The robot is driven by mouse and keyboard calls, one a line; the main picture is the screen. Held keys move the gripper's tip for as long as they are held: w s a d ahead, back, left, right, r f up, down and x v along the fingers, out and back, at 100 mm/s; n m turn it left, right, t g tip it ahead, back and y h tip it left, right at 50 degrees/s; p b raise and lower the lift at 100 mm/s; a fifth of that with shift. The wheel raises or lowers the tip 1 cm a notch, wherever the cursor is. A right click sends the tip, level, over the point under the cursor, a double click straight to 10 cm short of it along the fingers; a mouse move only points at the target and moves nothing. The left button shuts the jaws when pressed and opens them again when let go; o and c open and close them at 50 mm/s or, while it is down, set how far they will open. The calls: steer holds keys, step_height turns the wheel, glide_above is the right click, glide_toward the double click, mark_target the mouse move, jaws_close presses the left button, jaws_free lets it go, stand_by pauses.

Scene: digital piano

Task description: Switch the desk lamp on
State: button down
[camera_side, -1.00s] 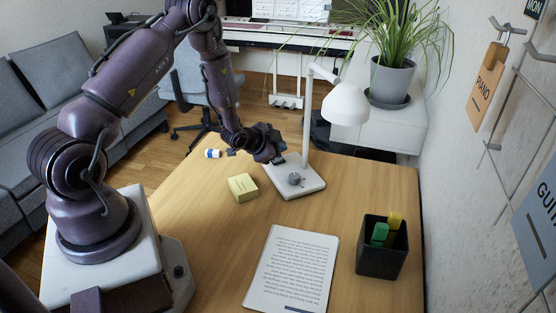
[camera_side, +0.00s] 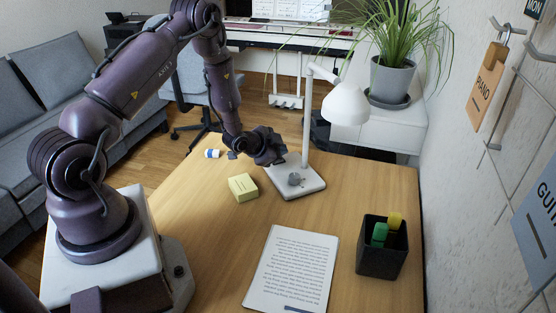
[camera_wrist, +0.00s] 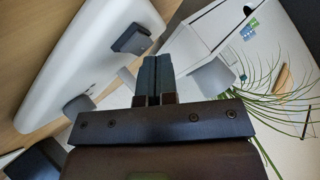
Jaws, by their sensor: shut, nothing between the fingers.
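The desk lamp stands on the far part of the desk, with a white shade (camera_side: 345,104), a thin upright post (camera_side: 307,120) and a white base (camera_side: 312,184). My gripper (camera_side: 280,160) is just above the base's far left end, apart from the knob in the side view. In the wrist view my gripper (camera_wrist: 153,62) has its fingers together and empty. I cannot tell whether the lamp is lit.
A yellow block (camera_side: 242,187) lies left of the base. A printed sheet (camera_side: 292,268) and a black pen cup (camera_side: 382,248) with markers are nearer the front. A small white-and-blue item (camera_side: 212,154) lies at the far left edge. A potted plant (camera_side: 391,78) stands behind the lamp.

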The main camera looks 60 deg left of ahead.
steer(key=shift+f, duration=0.25)
steer(key=shift+r, duration=0.15)
steer(key=shift+s+r, duration=0.15)
steer(key=shift+r, duration=0.7)
steer(key=shift+s+r, duration=0.25)
steer(key=shift+r, duration=1)
steer(key=shift+s+r, duration=0.2)
steer(key=shift+r, duration=1)
